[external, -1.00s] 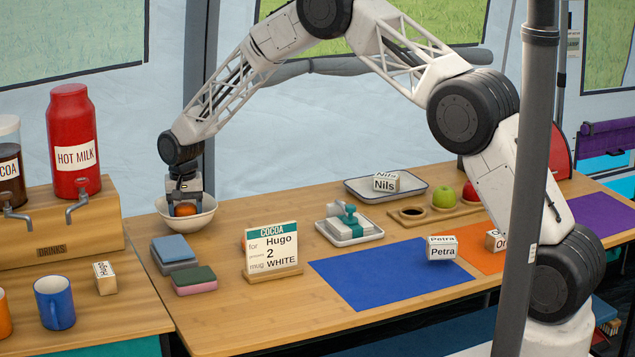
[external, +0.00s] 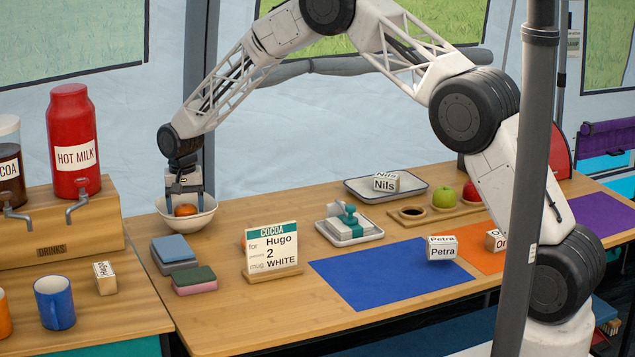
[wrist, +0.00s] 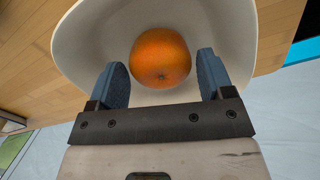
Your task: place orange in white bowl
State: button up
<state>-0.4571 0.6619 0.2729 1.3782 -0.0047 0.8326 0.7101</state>
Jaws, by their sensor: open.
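The orange (external: 186,210) lies inside the white bowl (external: 203,219) at the back left of the wooden table. The wrist view shows the orange (wrist: 160,58) resting in the white bowl (wrist: 82,48), with bowl surface visible around it. My gripper (external: 185,204) is over the bowl, pointing down. In the wrist view my gripper (wrist: 160,80) is open, with one blue finger on each side of the orange and a visible gap on both sides.
Blue and pink-green sponges (external: 185,266) lie in front of the bowl. A cocoa order sign (external: 272,250) stands to the right. The drinks stand (external: 60,230) with a red hot milk container (external: 73,140) is at left. A stamp tray (external: 349,229) sits mid-table.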

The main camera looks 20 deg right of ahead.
aim_at(185, 206)
notch_tip(185, 206, up, 10)
jog(key=shift+r, duration=0.15)
dwell(0.3)
dwell(0.9)
jog(key=s+d+r, duration=0.5)
jog(key=d+r, duration=0.3)
jog(key=s+d+r, duration=0.4)
jog(key=d+r, duration=0.4)
jog(key=s+d+r+n+t, duration=0.1)
jog(key=s+d+r, duration=0.9)
jog(key=s+d, duration=0.4)
jog(key=s+d+r, duration=0.1)
jog(key=s+d, duration=0.2)
jog(key=s, duration=0.3)
jog(key=s+d+r+t, duration=0.1)
jog(key=s+d, duration=0.2)
jog(key=s, duration=0.3)
jog(key=s+d+r, duration=0.1)
jog(key=s+d, duration=0.2)
jog(key=s, duration=0.3)
jog(key=s+d+f, duration=0.2)
jog(key=s, duration=0.7)
jog(key=s+d+f+n, duration=0.1)
jog(key=s+d+f, duration=0.1)
jog(key=s, duration=0.8)
jog(key=shift+s+d+f+n+t, duration=0.15)
jog(key=shift+d+n+t, duration=0.15)
jog(key=shift+d, duration=0.45)
